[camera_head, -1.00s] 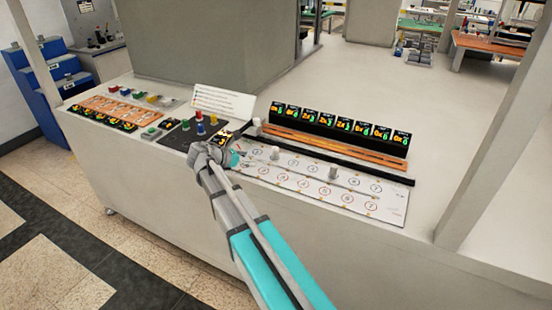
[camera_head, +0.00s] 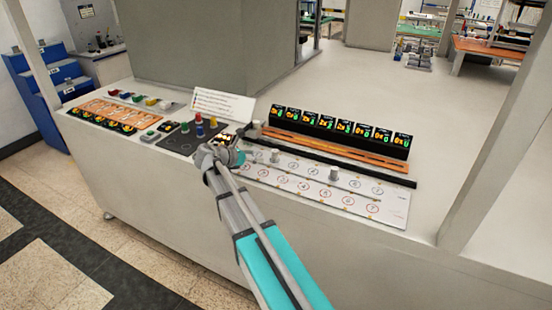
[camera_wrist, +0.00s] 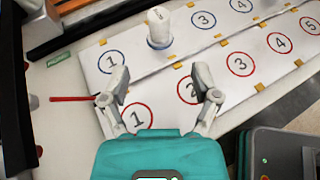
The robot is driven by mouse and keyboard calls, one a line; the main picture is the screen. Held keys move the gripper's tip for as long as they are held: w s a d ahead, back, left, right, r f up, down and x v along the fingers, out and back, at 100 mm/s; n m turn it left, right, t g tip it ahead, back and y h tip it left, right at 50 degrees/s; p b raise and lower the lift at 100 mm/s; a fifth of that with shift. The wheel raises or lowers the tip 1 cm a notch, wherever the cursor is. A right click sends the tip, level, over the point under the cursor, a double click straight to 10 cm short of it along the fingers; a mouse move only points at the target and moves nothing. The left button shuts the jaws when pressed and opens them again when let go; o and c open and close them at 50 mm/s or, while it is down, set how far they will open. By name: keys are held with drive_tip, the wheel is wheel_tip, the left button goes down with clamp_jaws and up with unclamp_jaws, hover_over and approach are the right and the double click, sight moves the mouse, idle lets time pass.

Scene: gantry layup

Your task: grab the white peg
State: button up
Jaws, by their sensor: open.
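A white peg (camera_wrist: 158,28) stands upright on the numbered white board (camera_wrist: 210,60) in the wrist view, between blue circles 1 and 3. My gripper (camera_wrist: 160,82) is open and empty. In the wrist view, its fingers are over the row of red circles, and the peg is beyond the fingertips, apart from them. In the head view my gripper (camera_head: 225,157) is at the board's left end.
A black panel (camera_head: 180,140) with coloured knobs lies left of my gripper. A row of black displays (camera_head: 340,130) and an orange rail (camera_head: 335,148) run behind the board. A white sign (camera_head: 222,105) stands behind the panel. The counter right of the displays is clear.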

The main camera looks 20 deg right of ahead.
sight(275, 155)
drive_tip(key=shift+b+x, duration=0.75)
drive_tip(key=shift+x, duration=1.75)
drive_tip(key=shift+f, duration=0.1)
drive_tip(key=shift+b+x, duration=0.8)
drive_tip(key=shift+x, duration=1.75)
drive_tip(key=shift+w+r, duration=0.15)
drive_tip(key=shift+r, duration=0.05)
drive_tip(key=shift+c, duration=0.2)
clamp_jaws()
